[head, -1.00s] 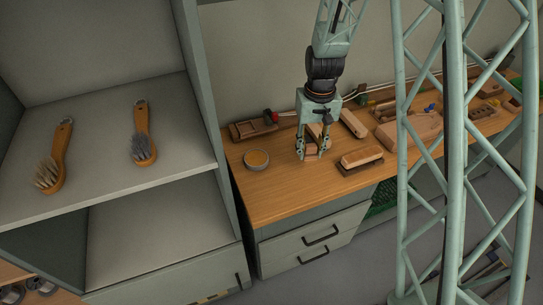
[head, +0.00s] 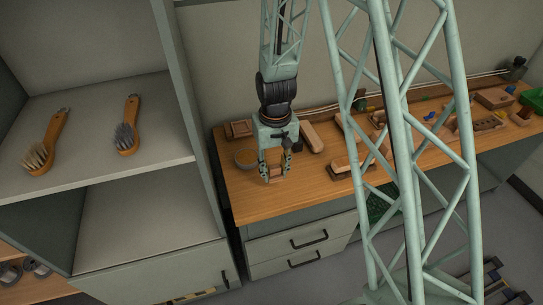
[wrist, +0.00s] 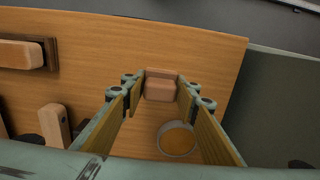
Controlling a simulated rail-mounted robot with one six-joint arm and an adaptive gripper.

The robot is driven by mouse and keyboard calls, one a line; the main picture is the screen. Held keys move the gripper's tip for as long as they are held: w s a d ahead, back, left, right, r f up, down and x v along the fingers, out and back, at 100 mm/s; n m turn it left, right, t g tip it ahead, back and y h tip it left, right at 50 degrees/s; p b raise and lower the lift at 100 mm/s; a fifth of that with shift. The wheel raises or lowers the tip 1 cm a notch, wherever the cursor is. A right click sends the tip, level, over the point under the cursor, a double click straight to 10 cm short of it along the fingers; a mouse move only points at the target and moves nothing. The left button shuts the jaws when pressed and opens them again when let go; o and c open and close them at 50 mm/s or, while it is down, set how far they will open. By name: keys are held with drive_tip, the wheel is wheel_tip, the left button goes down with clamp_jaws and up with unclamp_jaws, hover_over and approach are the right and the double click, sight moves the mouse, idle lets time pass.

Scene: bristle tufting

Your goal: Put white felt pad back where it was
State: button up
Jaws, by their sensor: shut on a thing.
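No plainly white felt pad can be made out. My gripper (head: 274,177) is shut on a small pinkish-tan block (wrist: 160,88), which sits between the fingertips in the wrist view; in the head view it shows low between the fingers. The block hangs at or just above the wooden bench (head: 240,206); I cannot tell whether it touches. A round dish with amber contents (head: 246,159) stands just left of my gripper; in the wrist view the dish (wrist: 178,140) lies close to the right finger.
A wooden block on a dark base (head: 345,164) lies to the right, and a long wooden piece (head: 312,137) behind. A wooden holder (head: 238,128) is at the back left. Two brushes (head: 45,143) (head: 126,127) lie on the shelf. The bench's front left is clear.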

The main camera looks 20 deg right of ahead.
hover_over(273, 155)
drive_tip(key=shift+s+f+b, duration=0.45)
drive_tip(key=shift+f, duration=0.25)
idle(0.4)
drive_tip(key=shift+w+d+f, duration=0.1)
drive_tip(key=shift+w+d, duration=0.05)
drive_tip(key=shift+w, duration=0.35)
drive_tip(key=shift+s+f+b, duration=0.1)
drive_tip(key=shift+f+b, duration=0.3)
drive_tip(key=shift+f, duration=1.35)
drive_tip(key=shift+f, duration=0.1)
drive_tip(key=o, duration=0.5)
drive_tip(key=shift+c, duration=0.2)
drive_tip(key=o, duration=0.4)
